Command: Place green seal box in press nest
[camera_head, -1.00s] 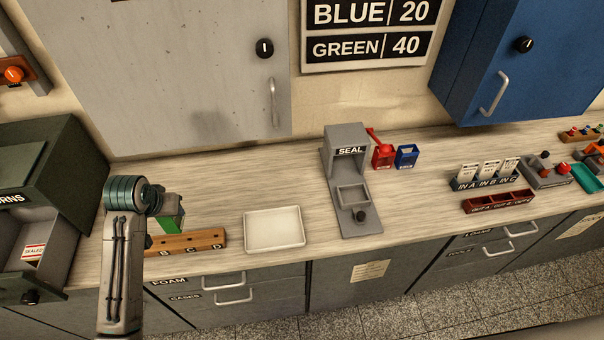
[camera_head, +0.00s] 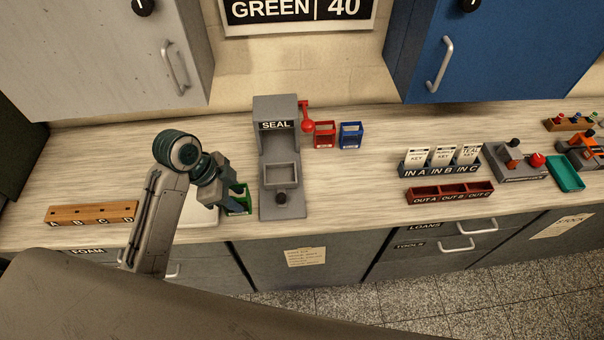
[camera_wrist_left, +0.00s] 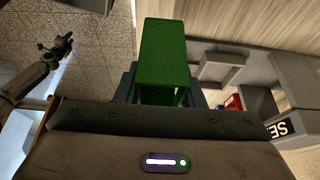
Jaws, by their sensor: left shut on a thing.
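The green seal box (camera_head: 240,202) is in my left gripper (camera_head: 232,193), just left of the grey SEAL press. My left gripper is shut on it, and the fingers hide part of it. In the left wrist view the green box (camera_wrist_left: 163,55) fills the space between the fingers. The press (camera_head: 264,206) stands on the counter, and its square nest (camera_head: 282,175) looks empty. The box is beside the press, apart from the nest. My right gripper is not in the head view.
A red box (camera_head: 325,141) and a blue box (camera_head: 350,143) stand right of the press, near its red lever (camera_head: 307,126). A white tray (camera_head: 203,217) lies partly behind my left arm. A wooden rack (camera_head: 75,213) lies farther left.

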